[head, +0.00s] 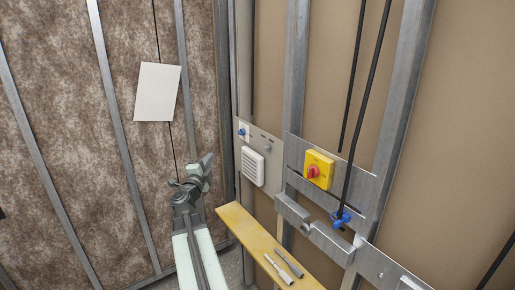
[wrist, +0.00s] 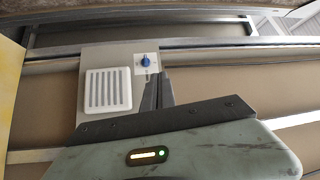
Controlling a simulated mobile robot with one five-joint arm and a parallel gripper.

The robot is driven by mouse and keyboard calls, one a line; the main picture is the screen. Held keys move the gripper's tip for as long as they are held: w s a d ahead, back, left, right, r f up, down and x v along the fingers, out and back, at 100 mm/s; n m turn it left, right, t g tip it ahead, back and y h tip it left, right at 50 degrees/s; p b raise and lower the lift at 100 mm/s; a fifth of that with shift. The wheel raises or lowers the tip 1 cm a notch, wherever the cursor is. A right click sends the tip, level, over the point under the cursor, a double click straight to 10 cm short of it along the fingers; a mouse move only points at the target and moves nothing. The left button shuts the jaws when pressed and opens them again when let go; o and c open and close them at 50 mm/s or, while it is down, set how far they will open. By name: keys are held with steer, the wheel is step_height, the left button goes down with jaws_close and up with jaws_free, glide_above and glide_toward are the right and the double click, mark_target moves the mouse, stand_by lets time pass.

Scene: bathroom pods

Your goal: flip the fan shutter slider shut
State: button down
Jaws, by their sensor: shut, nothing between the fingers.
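The fan unit is a white louvred vent (head: 252,166) on a grey plate fixed between metal studs; the vent also shows in the wrist view (wrist: 108,91). A blue knob (head: 242,132) sits on a small white label above it, and at upper right in the wrist view (wrist: 146,61). A small grey piece (head: 267,148) is on the plate right of the vent top; I cannot tell if it is the slider. My gripper (head: 208,160) is shut and empty, left of the vent in the head view. In the wrist view its tips (wrist: 158,72) overlap the plate edge beside the knob; contact is unclear.
A yellow board (head: 250,240) with two metal tools (head: 285,264) lies below the vent. A yellow switch box with a red knob (head: 316,170) is to the right. Dark cables and pipe brackets with blue valve handles (head: 341,216) are further right. A white sheet (head: 157,91) hangs at left.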

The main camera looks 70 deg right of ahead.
mark_target(267, 148)
steer(key=s+d+f+m+g+y, duration=0.1)
steer(key=s+m+g, duration=0.3)
steer(key=s, duration=0.4)
steer(key=s+d+m+g+y, duration=0.1)
steer(key=s+d+m+g, duration=0.2)
steer(key=s, duration=0.6)
steer(key=m+g+p, duration=0.1)
steer(key=g, duration=0.1)
steer(key=shift+s+d+f+g, duration=0.3)
steer(key=shift+d+f, duration=0.05)
steer(key=shift+d, duration=0.05)
steer(key=shift+d, duration=0.1)
steer(key=x, duration=0.9)
steer(key=shift+d, duration=0.25)
steer(key=w+d, duration=0.2)
steer(key=shift+w+d, duration=0.1)
steer(key=shift+w, duration=0.25)
steer(key=shift+w+d, duration=0.15)
steer(key=shift+w, duration=0.05)
steer(key=shift+w, duration=0.1)
steer(key=w+d, duration=0.2)
steer(key=w, duration=0.1)
steer(key=w+d, duration=0.1)
steer(key=shift+w, duration=0.4)
steer(key=shift+a+r, duration=0.1)
